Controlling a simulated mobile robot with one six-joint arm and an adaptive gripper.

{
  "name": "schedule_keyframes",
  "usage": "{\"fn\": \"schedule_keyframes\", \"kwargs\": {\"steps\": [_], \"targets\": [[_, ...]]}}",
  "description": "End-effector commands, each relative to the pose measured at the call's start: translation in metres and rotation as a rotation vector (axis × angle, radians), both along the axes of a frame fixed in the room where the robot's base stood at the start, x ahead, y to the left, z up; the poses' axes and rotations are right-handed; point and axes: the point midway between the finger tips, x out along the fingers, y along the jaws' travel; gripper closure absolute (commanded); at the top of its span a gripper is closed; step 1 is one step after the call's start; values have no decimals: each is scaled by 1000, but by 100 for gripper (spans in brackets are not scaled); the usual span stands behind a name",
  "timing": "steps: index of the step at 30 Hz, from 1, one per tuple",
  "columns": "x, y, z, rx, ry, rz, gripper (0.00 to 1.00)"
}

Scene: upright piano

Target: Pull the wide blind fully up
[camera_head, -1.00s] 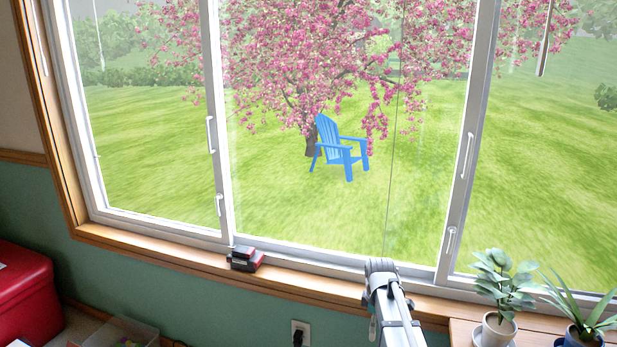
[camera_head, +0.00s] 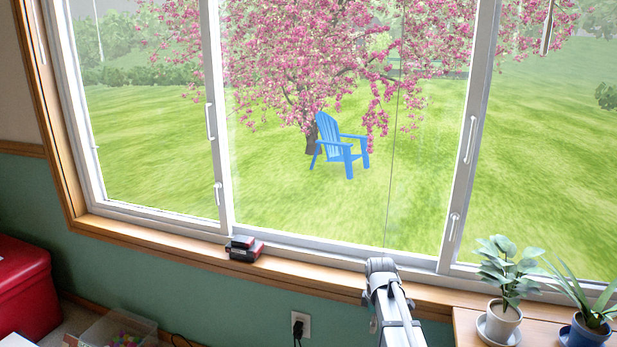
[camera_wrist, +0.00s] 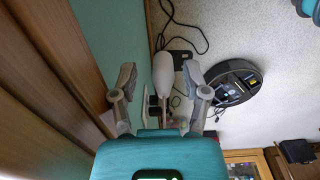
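The wide blind itself is not visible in the head view; the wide middle pane (camera_head: 300,200) is uncovered. A thin dark cord (camera_head: 391,150) hangs in front of that pane down to near the sill, above my arm. My gripper (camera_wrist: 161,78) shows in the wrist view with its two grey fingers apart. A pale, rounded, elongated object (camera_wrist: 163,72) appears between the fingers, with no clear contact; I cannot tell whether it is the cord's end. In the head view my arm reaches the sill and my fingers are hidden.
A wooden sill (camera_head: 320,283) holds a small red and black object (camera_head: 244,248). Two potted plants (camera_head: 505,315) stand on a wooden top at right. A red box (camera_head: 22,295) and a clear bin (camera_head: 118,330) are at lower left. A round dark robot vacuum (camera_wrist: 234,82) and cables lie on the floor.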

Motion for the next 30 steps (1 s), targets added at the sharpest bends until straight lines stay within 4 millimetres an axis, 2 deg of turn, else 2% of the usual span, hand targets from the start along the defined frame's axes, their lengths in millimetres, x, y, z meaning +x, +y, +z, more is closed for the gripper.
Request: {"fn": "schedule_keyframes", "kwargs": {"steps": [1, 9, 10, 20, 30], "targets": [[0, 0, 0, 0, 0, 0, 47], [0, 0, 0, 0, -1, 0, 98], [0, 0, 0, 0, -1, 0, 100], [3, -1, -4, -2, -6, 0, 100], [4, -1, -37, -3, -5, -1, 100]]}}
